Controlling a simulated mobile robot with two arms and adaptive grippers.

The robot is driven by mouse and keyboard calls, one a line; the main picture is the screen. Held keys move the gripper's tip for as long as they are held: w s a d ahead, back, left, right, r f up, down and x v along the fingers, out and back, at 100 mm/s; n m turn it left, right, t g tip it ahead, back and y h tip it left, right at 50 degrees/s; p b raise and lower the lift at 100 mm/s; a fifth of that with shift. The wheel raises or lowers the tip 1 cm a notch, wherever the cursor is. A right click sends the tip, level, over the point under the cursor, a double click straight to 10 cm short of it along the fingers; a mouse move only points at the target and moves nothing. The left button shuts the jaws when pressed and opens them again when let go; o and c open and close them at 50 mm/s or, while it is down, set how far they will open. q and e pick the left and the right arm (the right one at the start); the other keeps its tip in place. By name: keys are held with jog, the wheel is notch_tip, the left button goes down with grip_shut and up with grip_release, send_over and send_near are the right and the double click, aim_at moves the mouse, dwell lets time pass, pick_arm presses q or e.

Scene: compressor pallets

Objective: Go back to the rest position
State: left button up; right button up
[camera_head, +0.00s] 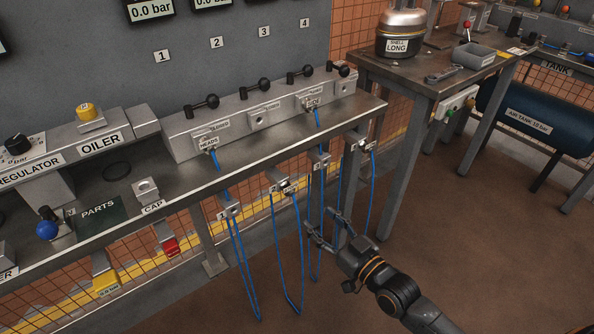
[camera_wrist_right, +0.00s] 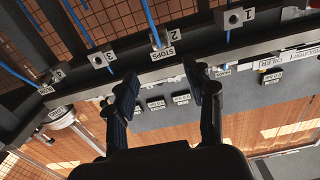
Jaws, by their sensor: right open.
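My right gripper (camera_head: 328,228) is open and empty, in front of the bench's front edge, near the hanging blue hoses. In the right wrist view its two fingers (camera_wrist_right: 166,92) are apart, with nothing between them; the bench edge and a STOPS label (camera_wrist_right: 164,53) lie beyond. My left gripper does not show in either view.
The manifold (camera_head: 258,118) with black-knobbed valves sits on the bench (camera_head: 165,178). Blue hoses (camera_head: 246,265) hang in loops from holders along its front edge. A second table (camera_head: 425,85) and a blue air tank (camera_head: 535,120) stand to the right. The brown floor (camera_head: 500,250) at right is clear.

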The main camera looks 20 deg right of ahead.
jog(key=s+f+g+h, duration=0.1)
jog(key=s+f+g, duration=0.25)
jog(key=f, duration=0.55)
jog(key=s+f+m+g+h, duration=0.1)
jog(key=s+f+g+h, duration=0.15)
jog(key=s+f, duration=0.45)
jog(key=s+f+g+h, duration=0.1)
jog(key=s+f+g, duration=0.25)
jog(key=f, duration=0.75)
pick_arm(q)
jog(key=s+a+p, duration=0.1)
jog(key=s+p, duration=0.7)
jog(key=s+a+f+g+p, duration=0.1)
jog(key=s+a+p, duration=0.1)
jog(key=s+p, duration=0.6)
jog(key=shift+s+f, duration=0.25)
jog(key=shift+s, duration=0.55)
pick_arm(e)
jog(key=s+d+f+g+h, duration=0.1)
jog(key=s+f+g, duration=0.2)
jog(key=s, duration=1.1)
jog(key=s+d+f+g, duration=0.2)
jog(key=s+f, duration=0.3)
jog(key=s, duration=0.9)
jog(key=shift+f+m+g+h, duration=0.3)
jog(key=shift+f+g+h, duration=0.1)
jog(key=shift+g, duration=0.35)
